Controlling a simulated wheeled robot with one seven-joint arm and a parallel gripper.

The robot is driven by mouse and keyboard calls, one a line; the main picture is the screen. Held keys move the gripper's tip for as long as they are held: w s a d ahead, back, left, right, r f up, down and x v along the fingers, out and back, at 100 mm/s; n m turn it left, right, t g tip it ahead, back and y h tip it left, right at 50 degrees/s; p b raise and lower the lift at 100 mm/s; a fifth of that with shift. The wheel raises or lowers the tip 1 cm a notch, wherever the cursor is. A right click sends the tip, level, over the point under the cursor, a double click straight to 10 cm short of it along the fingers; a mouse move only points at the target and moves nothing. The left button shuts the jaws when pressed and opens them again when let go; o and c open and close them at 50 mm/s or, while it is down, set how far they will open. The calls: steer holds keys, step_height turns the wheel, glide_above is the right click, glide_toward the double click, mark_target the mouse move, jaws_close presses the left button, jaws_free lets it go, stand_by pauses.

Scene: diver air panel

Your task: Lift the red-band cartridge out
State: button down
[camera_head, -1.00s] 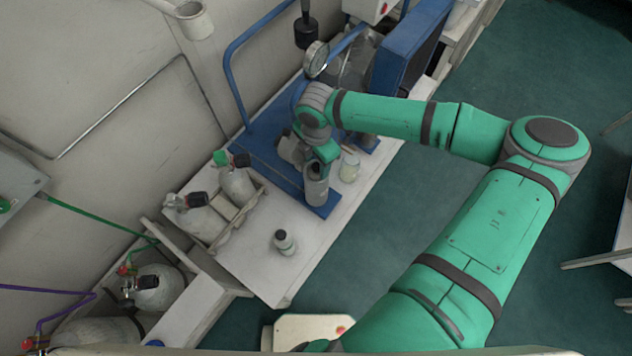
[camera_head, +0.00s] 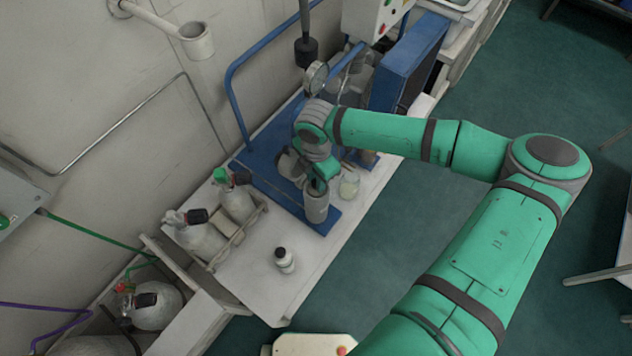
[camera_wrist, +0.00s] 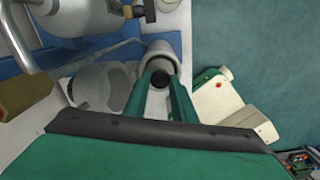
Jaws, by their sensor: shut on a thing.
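My gripper (camera_head: 319,186) points down at an upright grey cylindrical housing (camera_head: 316,208) on the front end of the blue base plate. In the wrist view, the two green fingers (camera_wrist: 160,82) are shut on a dark round knob (camera_wrist: 158,76) at the mouth of the light grey housing (camera_wrist: 161,56). This looks like the top of the cartridge. Its body and any red band are hidden by the fingers and the housing, so I cannot tell how deep it sits.
A glass jar (camera_head: 349,185) stands close right of the housing. A small dark-capped bottle (camera_head: 285,260) stands in front on the white bench (camera_head: 262,290). A rack (camera_head: 238,231) with grey bottles is at left. A pressure gauge (camera_head: 316,78) and blue panel (camera_head: 408,62) rise behind.

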step_height(320, 180, up, 27)
stand_by(0.8)
